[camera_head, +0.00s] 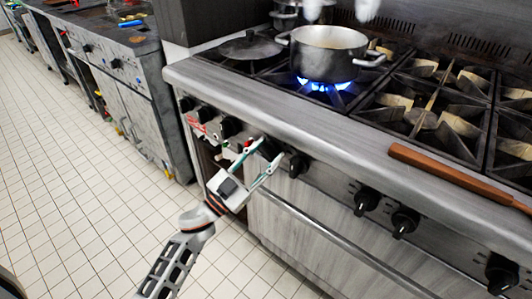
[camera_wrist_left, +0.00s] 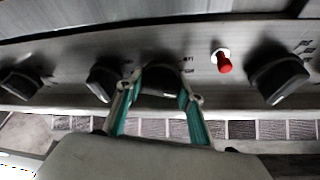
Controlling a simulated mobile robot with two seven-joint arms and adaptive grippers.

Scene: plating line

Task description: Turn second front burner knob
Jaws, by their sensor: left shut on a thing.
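The stove front carries a row of black burner knobs. My left gripper (camera_head: 268,158) is shut on one dark knob (camera_head: 270,147), just right of the red button (camera_head: 247,144). In the left wrist view the gripper's two green fingers (camera_wrist_left: 160,98) lie on both sides of this knob (camera_wrist_left: 162,78), which is partly hidden by them. The red button (camera_wrist_left: 224,64) shows beside it there. A free knob (camera_head: 298,164) sits right of the gripper, and another (camera_head: 230,127) sits to its left. My right gripper is not in view.
A steel pot (camera_head: 328,54) stands over a lit blue flame (camera_head: 324,86). A lidded pan (camera_head: 250,47) is left of it. A long wooden utensil (camera_head: 460,178) lies along the stove's front edge. An oven handle (camera_head: 335,238) runs below the knobs. The tiled floor is clear.

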